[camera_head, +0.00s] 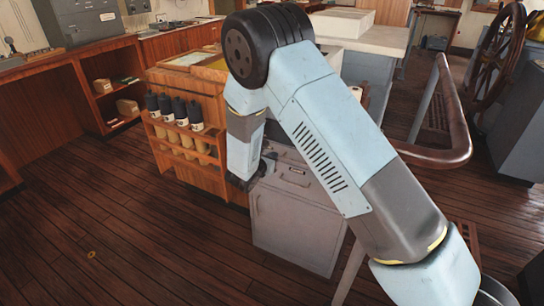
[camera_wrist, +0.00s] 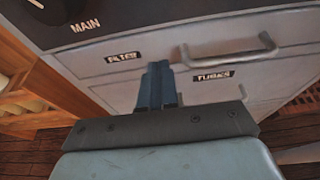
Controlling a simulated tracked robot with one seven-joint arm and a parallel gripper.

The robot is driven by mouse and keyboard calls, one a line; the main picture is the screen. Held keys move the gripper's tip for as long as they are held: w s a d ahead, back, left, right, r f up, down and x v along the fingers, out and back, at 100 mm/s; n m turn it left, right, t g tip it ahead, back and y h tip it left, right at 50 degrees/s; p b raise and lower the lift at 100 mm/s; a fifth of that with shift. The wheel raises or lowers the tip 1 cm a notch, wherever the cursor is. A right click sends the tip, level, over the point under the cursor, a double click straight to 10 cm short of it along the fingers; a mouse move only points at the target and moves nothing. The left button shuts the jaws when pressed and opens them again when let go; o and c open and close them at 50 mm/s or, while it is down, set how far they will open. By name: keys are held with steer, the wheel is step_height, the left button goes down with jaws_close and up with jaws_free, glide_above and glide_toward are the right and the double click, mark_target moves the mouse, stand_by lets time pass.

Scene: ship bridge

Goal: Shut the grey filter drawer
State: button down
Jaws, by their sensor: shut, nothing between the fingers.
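The grey filter drawer (camera_wrist: 160,52) shows its front in the wrist view, with a black FILTER label at left and a metal bar handle (camera_wrist: 228,50) at right. My gripper (camera_wrist: 157,70) is shut and empty, its dark blue fingers pointing at this front and overlapping its lower part in the picture. I cannot tell whether they touch it or how far out the drawer stands. In the head view, my gripper (camera_head: 266,165) is at the upper left of the grey cabinet (camera_head: 292,225), and my arm hides much of the cabinet.
A TUBES label (camera_wrist: 213,75) marks the front below. A dark panel marked MAIN (camera_wrist: 86,27) is above. A wooden rack with several dark-capped bottles (camera_head: 180,115) stands left of the cabinet. A curved wooden rail (camera_head: 450,150) is at right. The plank floor at front left is clear.

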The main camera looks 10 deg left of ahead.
steer(key=v, duration=1.1)
steer(key=s+d+r+m+g+h, duration=0.2)
steer(key=d+r+m+g, duration=0.2)
steer(key=d+r+m, duration=0.75)
steer(key=s+d+r+m+g+h, duration=0.15)
steer(key=d+r+m+g, duration=0.35)
steer(key=d+r, duration=0.75)
steer(key=s+d+r+m+y, duration=0.4)
steer(key=s+d+m, duration=0.2)
steer(key=s, duration=0.5)
steer(key=s+d+r+m+y, duration=0.4)
steer(key=s+d+m, duration=0.3)
steer(key=s, duration=0.5)
steer(key=m, duration=0.2)
steer(key=shift+s+d+m+t, duration=0.2)
steer(key=shift+d+m+t, duration=0.1)
steer(key=shift+m+t, duration=0.1)
steer(key=shift+r+y, duration=0.1)
steer(key=shift+y, duration=0.15)
